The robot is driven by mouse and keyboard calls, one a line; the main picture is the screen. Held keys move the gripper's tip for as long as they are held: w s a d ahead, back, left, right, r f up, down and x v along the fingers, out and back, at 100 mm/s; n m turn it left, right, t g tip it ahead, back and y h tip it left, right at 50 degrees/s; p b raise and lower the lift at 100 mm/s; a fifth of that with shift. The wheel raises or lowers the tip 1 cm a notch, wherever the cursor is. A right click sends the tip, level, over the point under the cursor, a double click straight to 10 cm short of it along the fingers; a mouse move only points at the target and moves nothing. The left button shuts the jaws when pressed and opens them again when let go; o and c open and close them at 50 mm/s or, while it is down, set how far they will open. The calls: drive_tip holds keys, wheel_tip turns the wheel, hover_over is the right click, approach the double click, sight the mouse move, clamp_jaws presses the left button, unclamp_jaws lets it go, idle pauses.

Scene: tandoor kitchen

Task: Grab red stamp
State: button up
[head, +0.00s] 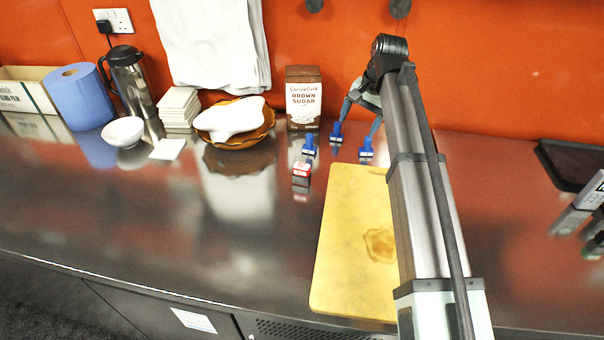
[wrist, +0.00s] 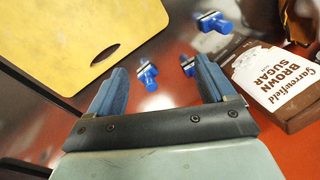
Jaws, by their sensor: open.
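The red stamp (head: 302,171) is a small red and white block on the steel counter, left of the cutting board's far corner. I cannot make it out in the wrist view. Three blue stamps stand behind and right of it: a near-left one (head: 309,147), a far one (head: 336,134) and a right one (head: 366,150). In the wrist view, blue stamps (wrist: 148,76) show beyond the fingers. My gripper (head: 358,127) is open and empty above the blue stamps, right of and behind the red one. Its two blue-grey fingers (wrist: 161,63) are spread apart.
A brown sugar box (head: 303,98) stands against the orange wall behind the stamps. A yellow cutting board (head: 345,235) lies under my arm. A brown bowl (head: 240,142) with white cloth or dough is at left. The counter's front left is clear.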

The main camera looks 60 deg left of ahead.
sight(302, 174)
drive_tip(key=s+a+n+t+h, duration=0.1)
drive_tip(key=s+a+n+h, duration=0.2)
drive_tip(key=s, duration=1.3)
drive_tip(key=shift+y, duration=0.3)
drive_tip(key=f, duration=0.9)
drive_tip(key=a+f, duration=0.1)
drive_tip(key=f, duration=0.4)
drive_tip(key=shift+w+f, duration=0.1)
drive_tip(key=shift+f, duration=0.05)
drive_tip(key=shift+c, duration=0.4)
drive_tip(key=c, duration=1)
